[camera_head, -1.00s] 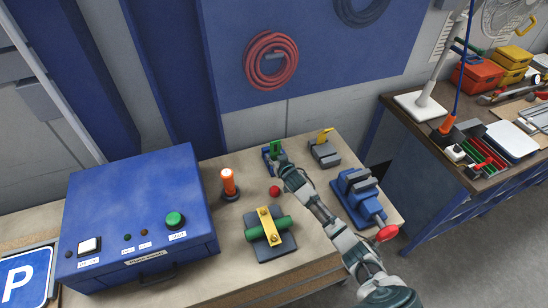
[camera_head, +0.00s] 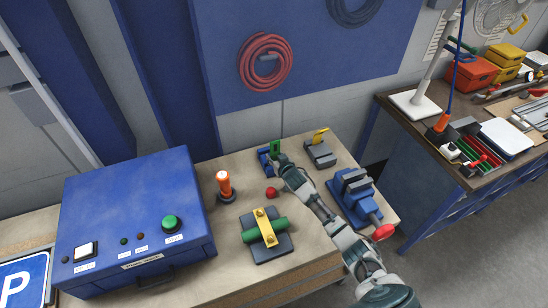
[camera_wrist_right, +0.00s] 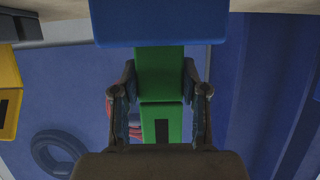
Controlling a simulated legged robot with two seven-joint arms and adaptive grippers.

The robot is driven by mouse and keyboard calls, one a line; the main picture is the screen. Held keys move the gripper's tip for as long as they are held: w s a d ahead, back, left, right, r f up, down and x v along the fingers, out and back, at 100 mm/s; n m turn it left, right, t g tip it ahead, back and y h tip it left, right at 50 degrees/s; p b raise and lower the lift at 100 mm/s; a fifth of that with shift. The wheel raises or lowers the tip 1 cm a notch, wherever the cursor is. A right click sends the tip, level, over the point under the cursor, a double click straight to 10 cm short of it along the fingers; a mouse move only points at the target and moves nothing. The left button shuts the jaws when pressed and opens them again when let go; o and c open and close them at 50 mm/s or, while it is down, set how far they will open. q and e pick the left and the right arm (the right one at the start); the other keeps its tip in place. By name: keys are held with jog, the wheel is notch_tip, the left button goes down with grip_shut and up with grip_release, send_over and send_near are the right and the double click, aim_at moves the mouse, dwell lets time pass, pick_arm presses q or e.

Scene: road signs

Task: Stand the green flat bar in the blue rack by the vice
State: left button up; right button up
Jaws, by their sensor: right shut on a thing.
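The green flat bar (camera_head: 276,147) stands upright at the small blue rack (camera_head: 263,160) near the back edge of the workbench. My right gripper (camera_head: 281,159) is at the bar. In the right wrist view its two fingers lie either side of the green bar (camera_wrist_right: 160,80) and are shut on it. The blue rack (camera_wrist_right: 160,22) covers one end of the bar in that view, so I cannot tell how deep the bar sits in a slot. The blue vice (camera_head: 354,198) with a red handle end is to the right of my arm. My left gripper is out of view.
A grey block with a yellow piece (camera_head: 320,150) stands right of the rack. A red ball (camera_head: 270,192), an orange lamp (camera_head: 224,184) and a clamped green cylinder (camera_head: 268,235) are nearby. A blue control box (camera_head: 135,215) fills the left side.

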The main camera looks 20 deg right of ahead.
jog(key=shift+d+f, duration=0.2)
jog(key=shift+f, duration=0.1)
jog(key=shift+a, duration=0.2)
jog(key=o, duration=1.4)
jog(key=shift+c, duration=0.2)
jog(key=shift+d, duration=0.1)
jog(key=shift+s, duration=0.1)
jog(key=v, duration=1.1)
jog(key=shift+s, duration=0.3)
jog(key=shift+r, duration=0.1)
